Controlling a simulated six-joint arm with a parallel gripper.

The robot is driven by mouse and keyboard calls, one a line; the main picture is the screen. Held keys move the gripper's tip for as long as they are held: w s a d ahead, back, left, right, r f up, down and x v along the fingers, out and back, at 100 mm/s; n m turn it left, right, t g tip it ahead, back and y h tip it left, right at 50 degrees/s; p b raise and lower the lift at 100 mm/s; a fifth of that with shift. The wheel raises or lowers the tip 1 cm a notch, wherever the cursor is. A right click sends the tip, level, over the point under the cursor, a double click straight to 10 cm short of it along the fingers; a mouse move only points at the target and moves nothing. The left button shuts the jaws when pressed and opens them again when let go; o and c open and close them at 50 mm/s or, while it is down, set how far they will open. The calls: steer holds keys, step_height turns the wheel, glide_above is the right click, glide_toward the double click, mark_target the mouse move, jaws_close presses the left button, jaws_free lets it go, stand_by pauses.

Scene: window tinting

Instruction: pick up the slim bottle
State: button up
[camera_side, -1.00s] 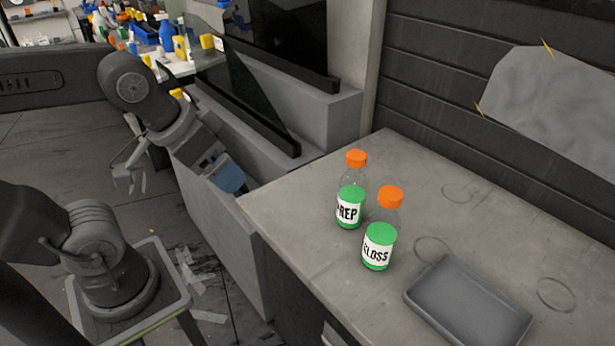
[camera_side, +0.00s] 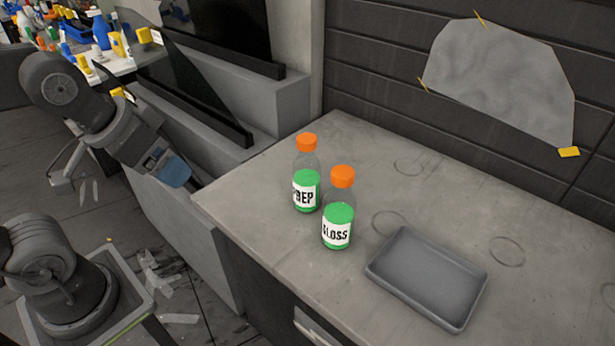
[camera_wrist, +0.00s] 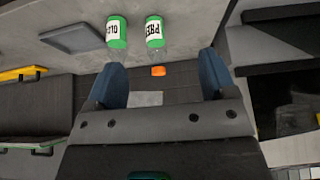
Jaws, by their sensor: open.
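Two clear bottles with green contents, orange caps and white labels stand upright on the grey countertop. The PREP bottle (camera_side: 306,190) is behind and left of the GLOSS bottle (camera_side: 338,225) and looks slightly narrower. In the wrist view, inverted, the PREP bottle (camera_wrist: 155,32) lies beyond and roughly between my fingers, and the GLOSS bottle (camera_wrist: 116,33) is to its left. My gripper (camera_side: 178,172), with blue fingers, is left of the counter corner, apart from both bottles. In the wrist view my gripper (camera_wrist: 161,62) is open and empty.
A grey tray (camera_side: 428,278) lies right of the bottles on the countertop (camera_side: 270,200). A ledge with dark glass panels (camera_side: 185,85) stands behind my arm. The dark slatted wall closes off the back. The counter left of the bottles is clear.

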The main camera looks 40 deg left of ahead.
steer(key=shift+c, duration=0.2)
steer(key=t, duration=1)
glide_toward(313, 135)
steer(key=shift+w+f, duration=0.8)
steer(key=shift+w, duration=0.15)
steer(key=shift+w+f+t+y, duration=0.1)
steer(key=shift+f+t+y, duration=0.3)
steer(key=shift+t, duration=0.7)
steer(key=shift+w+f, duration=0.1)
steer(key=w, duration=0.7)
steer(key=shift+w+a, duration=0.15)
steer(key=shift+c, duration=0.5)
jaws_close()
